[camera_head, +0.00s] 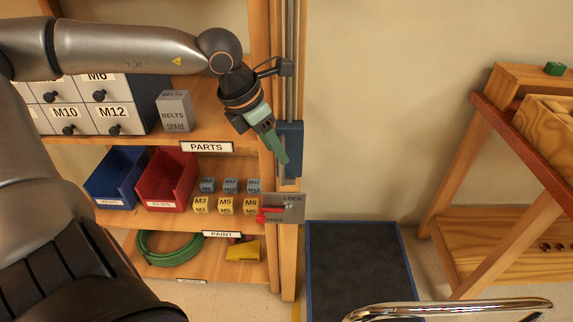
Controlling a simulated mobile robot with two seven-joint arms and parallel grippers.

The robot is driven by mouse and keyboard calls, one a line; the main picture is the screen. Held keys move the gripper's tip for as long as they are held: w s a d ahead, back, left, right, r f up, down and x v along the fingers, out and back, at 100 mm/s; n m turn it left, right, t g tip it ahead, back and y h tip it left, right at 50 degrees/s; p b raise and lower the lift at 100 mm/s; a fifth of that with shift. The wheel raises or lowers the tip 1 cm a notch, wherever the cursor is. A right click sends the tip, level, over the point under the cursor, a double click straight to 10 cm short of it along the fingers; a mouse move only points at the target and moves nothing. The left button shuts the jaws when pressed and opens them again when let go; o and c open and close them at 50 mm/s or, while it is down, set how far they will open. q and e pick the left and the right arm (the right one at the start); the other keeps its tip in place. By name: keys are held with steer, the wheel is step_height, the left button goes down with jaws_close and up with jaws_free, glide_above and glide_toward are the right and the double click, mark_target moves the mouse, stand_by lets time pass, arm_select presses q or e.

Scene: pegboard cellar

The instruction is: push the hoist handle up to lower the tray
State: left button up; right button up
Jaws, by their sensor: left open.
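A vertical metal rail (290,60) runs down the wooden shelf post, with a blue block (291,138) on it. This block looks like the hoist handle, but I cannot be sure. My left gripper (279,152), with green fingers, is open and points down and right, its tips in front of or beside the blue block. I cannot tell whether they touch it. Below is a metal plate marked LOCK and FREE (292,200) with a red lever (270,212) near FREE. No tray can be clearly identified. My right gripper is out of view.
Shelves on the left hold drawers (62,112), a grey BELTS box (175,112), blue (115,178) and red bins (166,180), and small labelled blocks. A dark blue-edged mat or platform (358,270) lies low. A wooden stand (458,165) is at right; a chrome bar (450,307) is in front.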

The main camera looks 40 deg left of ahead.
mark_target(287, 168)
arm_select(q)
steer(key=shift+b+x, duration=0.6)
steer(key=shift+x, duration=3.1)
jaws_close()
